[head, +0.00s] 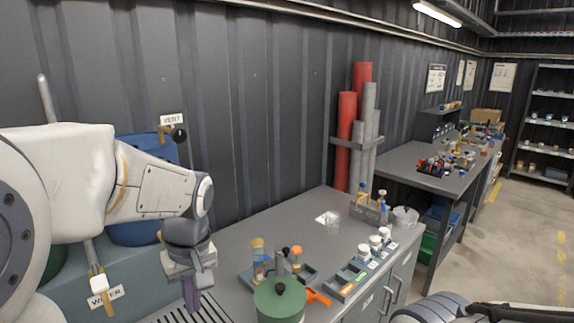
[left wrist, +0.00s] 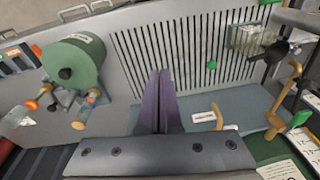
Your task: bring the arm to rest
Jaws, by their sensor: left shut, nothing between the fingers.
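My left arm (head: 160,190) comes in from the left in the head view, with its wrist bent down over the near left end of the grey bench. The left gripper (head: 191,294) points down there beside the slotted grate, and its tips run close to the bottom edge of the view. In the left wrist view its two purple fingers (left wrist: 160,98) lie together, shut with nothing between them. A grey and black part of my own body shows at the bottom right of the head view. The fingers of my right gripper do not show.
A green lidded vessel (head: 280,302) stands right of the left gripper, near bottles and an orange-handled item. A blue barrel (head: 143,232) with a tap stands behind the arm. The bench's back middle is fairly clear.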

